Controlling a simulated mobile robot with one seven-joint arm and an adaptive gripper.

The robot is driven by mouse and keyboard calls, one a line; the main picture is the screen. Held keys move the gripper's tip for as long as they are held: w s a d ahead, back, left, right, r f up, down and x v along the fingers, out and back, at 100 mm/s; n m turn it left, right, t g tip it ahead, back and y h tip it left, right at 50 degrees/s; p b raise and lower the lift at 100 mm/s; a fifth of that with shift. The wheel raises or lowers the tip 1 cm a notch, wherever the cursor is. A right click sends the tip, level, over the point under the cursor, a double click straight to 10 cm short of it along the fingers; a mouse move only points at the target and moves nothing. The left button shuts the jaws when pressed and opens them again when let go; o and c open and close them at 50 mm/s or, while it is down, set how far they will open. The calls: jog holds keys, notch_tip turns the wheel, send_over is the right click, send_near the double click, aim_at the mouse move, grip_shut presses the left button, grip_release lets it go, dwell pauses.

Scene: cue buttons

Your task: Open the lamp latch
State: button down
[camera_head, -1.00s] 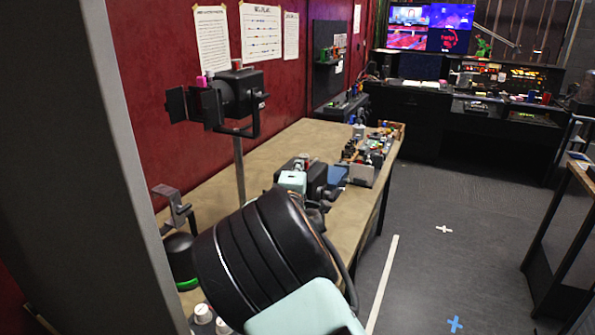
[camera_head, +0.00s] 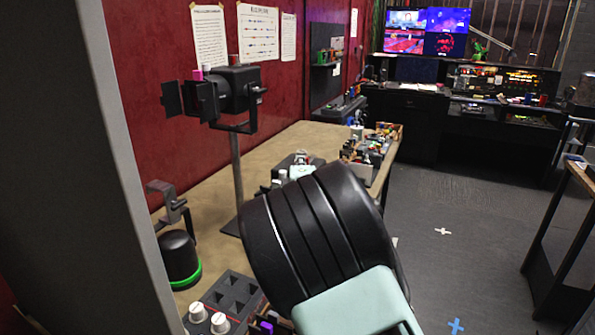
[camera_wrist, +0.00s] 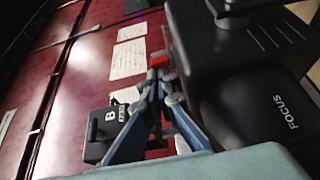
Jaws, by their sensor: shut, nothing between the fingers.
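A black stage lamp (camera_head: 232,90) with side flaps stands on a pole at the table's left in the head view. Small pink and white pieces show at its top. In the wrist view, a large black housing marked FOCUS (camera_wrist: 265,105) fills the right side, close to my gripper (camera_wrist: 158,78). I cannot tell for sure that it is the same lamp. A small red piece (camera_wrist: 158,60) shows just beyond my fingertips; whether they touch it, or whether it is the latch, is unclear. My fingers are together and empty. My arm hides part of the table in the head view.
The table (camera_head: 300,136) carries a bin of small parts (camera_head: 368,150) at its far end. A black dome with a green ring (camera_head: 181,258) and a panel with white knobs (camera_head: 225,300) stand nearer. A black box marked B (camera_wrist: 105,130) is left of my fingers.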

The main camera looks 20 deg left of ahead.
jog(key=shift+d+f+n+g+y+b, duration=0.25)
jog(key=shift+d+n+g+y+b, duration=0.5)
jog(key=shift+b, duration=1.25)
jog(key=d+b, duration=0.1)
jog(key=b, duration=0.1)
jog(key=w+d+y+b, duration=0.1)
jog(key=d, duration=0.1)
jog(key=shift+d+r+b, duration=0.15)
jog(key=shift+b, duration=0.25)
jog(key=shift+w+d+n+g+y+b, duration=0.2)
jog(key=shift+d+n+g+y+b, duration=0.3)
jog(key=shift+n+y, duration=0.35)
jog(key=shift+w+d+r, duration=0.1)
jog(key=shift+w+d, duration=0.3)
jog(key=shift+d, duration=0.3)
jog(key=shift+w+d+n+g+y, duration=0.4)
jog(key=shift+n+g+y, duration=0.3)
jog(key=shift+y, duration=0.2)
jog(key=shift+a, duration=0.1)
jog(key=shift+s+a, duration=0.1)
jog(key=shift+s, duration=0.05)
jog(key=shift+b, duration=0.3)
